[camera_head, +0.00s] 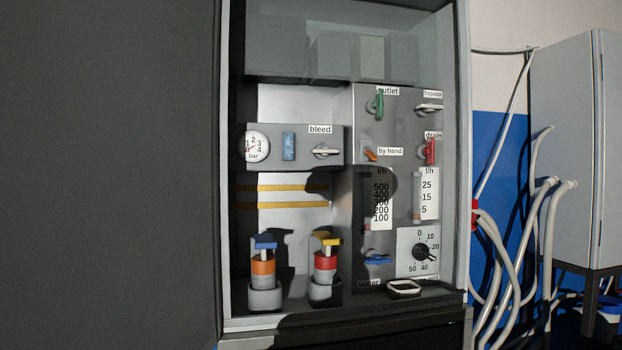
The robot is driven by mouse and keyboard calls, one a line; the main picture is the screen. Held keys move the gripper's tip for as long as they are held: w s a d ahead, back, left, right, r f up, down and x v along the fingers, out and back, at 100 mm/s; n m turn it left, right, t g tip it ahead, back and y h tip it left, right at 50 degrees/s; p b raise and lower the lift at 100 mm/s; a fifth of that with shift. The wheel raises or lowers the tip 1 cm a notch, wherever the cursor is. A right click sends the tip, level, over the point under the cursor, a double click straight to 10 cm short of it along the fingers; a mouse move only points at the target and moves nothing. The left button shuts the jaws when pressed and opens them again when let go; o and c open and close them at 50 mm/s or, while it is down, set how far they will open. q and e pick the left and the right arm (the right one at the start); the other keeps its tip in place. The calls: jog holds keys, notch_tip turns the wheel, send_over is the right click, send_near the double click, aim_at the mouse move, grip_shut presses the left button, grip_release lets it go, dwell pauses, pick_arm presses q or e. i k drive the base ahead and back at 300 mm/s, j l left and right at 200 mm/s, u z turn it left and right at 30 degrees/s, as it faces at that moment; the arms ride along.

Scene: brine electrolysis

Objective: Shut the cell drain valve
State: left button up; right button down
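The valve labelled "drain" (430,152) is at the right side of the grey panel inside the open cabinet. Its red handle stands roughly upright, just below the white label (433,135). I cannot tell from the handle alone whether the valve is open or shut. Neither of my grippers is in view, and nothing touches the handle.
Around it are a green "outlet" handle (379,104), a pale "bypass" lever (429,108), an orange "by hand" lever (370,155) and flow scales (429,194). The cabinet's right frame (463,180) is close by. Hoses (494,270) hang outside at right.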

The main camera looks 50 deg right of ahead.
aim_at(429, 150)
jog(key=z, duration=2.3)
